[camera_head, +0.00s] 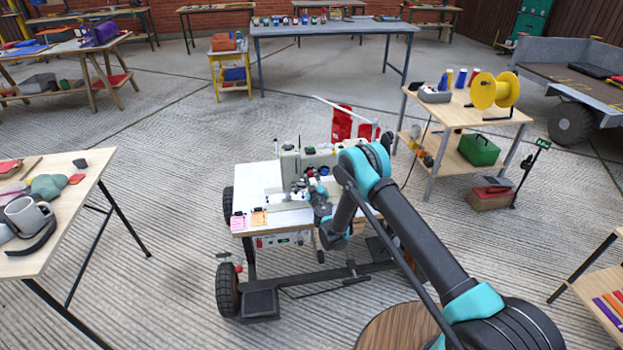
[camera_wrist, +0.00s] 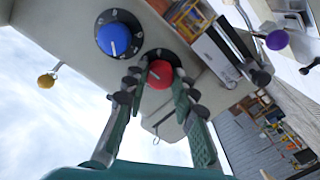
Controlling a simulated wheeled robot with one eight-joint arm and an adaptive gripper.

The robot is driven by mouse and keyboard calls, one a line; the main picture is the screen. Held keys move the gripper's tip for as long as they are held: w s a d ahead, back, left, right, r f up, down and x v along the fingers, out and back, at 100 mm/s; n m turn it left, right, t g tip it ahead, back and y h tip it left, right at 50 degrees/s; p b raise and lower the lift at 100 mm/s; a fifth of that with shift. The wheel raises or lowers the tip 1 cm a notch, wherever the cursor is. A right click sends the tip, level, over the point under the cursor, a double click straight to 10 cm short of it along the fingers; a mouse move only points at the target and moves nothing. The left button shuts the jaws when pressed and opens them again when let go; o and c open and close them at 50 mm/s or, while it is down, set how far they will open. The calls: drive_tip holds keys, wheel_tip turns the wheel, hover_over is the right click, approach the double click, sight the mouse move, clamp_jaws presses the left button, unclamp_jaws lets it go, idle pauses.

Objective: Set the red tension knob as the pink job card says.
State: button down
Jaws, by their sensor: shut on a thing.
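The red tension knob (camera_wrist: 160,74) sits on the pale sewing machine body (camera_wrist: 75,45) in the wrist view. It has a white pointer line and a dark dial with marks around it. My gripper (camera_wrist: 158,84) is shut on the red knob, with one finger on each side. A blue knob (camera_wrist: 117,40) with its own dark dial is close beside it. In the head view the sewing machine (camera_head: 290,162) stands on a white-topped wheeled cart. The pink job card (camera_head: 238,222) stands at the cart's front left corner; its writing is too small to read.
An orange card (camera_head: 259,218) stands beside the pink one. A purple ball-ended part (camera_wrist: 277,40) and a yellow ball-ended part (camera_wrist: 46,80) stick out near the machine. A wooden table with a yellow spool (camera_head: 494,91) is to the right. Open floor surrounds the cart.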

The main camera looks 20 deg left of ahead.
drive_tip(key=c, duration=1.2)
unclamp_jaws()
drive_tip(key=shift+r, duration=0.1)
wheel_tip(320, 180, up, 10)
drive_tip(key=shift+f, duration=0.15)
